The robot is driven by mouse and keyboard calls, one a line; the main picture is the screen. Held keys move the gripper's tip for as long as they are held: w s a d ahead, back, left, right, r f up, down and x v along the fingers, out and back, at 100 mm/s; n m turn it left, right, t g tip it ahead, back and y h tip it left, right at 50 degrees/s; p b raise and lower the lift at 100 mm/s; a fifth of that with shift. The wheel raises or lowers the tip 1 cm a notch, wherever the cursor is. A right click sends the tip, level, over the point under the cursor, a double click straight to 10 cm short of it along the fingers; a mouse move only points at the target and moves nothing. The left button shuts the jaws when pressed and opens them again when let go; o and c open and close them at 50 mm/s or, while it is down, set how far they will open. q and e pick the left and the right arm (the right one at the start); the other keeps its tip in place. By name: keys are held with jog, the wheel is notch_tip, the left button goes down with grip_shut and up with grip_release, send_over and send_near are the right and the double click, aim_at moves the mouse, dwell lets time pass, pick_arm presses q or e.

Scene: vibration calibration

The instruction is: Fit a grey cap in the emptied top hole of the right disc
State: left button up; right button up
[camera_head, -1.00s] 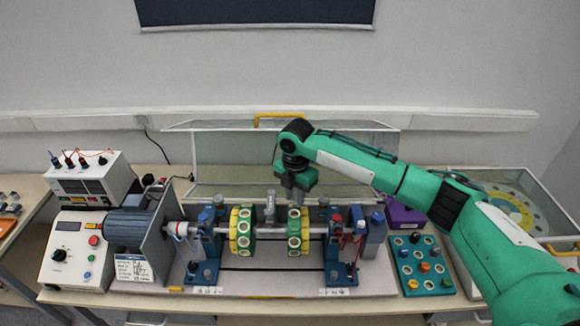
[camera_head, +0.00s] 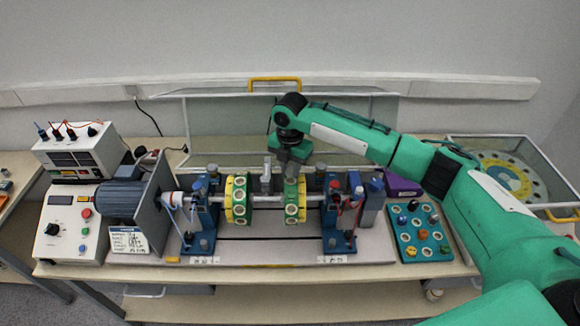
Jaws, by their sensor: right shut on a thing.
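The right disc (camera_head: 291,202), green and yellow with pale ringed holes, sits on the horizontal shaft between the blue supports. The left disc (camera_head: 237,200) is on the same shaft. My right gripper (camera_head: 292,168) points down directly above the top of the right disc. It is shut, and what it holds is too small and hidden to make out; the disc's top hole is hidden beneath it. A teal tray (camera_head: 421,236) right of the rig holds several small coloured caps and some open round places. My left gripper is not in view.
Blue supports (camera_head: 204,215) flank the discs, and a grey motor (camera_head: 122,196) stands at left. A clear guard with a yellow handle (camera_head: 275,84) stands open behind the rig. A purple box (camera_head: 402,186) is behind the tray.

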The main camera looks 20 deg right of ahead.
jog(key=shift+f, duration=0.2)
jog(key=shift+w+f+p, duration=0.1)
jog(key=shift+f+p, duration=0.1)
jog(key=shift+p, duration=0.1)
jog(key=shift+f+b, duration=0.35)
jog(key=shift+f, duration=0.6)
dwell(1.0)
jog(key=o, duration=1)
jog(key=shift+r, duration=0.1)
jog(key=shift+r, duration=0.3)
notch_tip(320, 180, up, 13)
jog(key=b, duration=0.5)
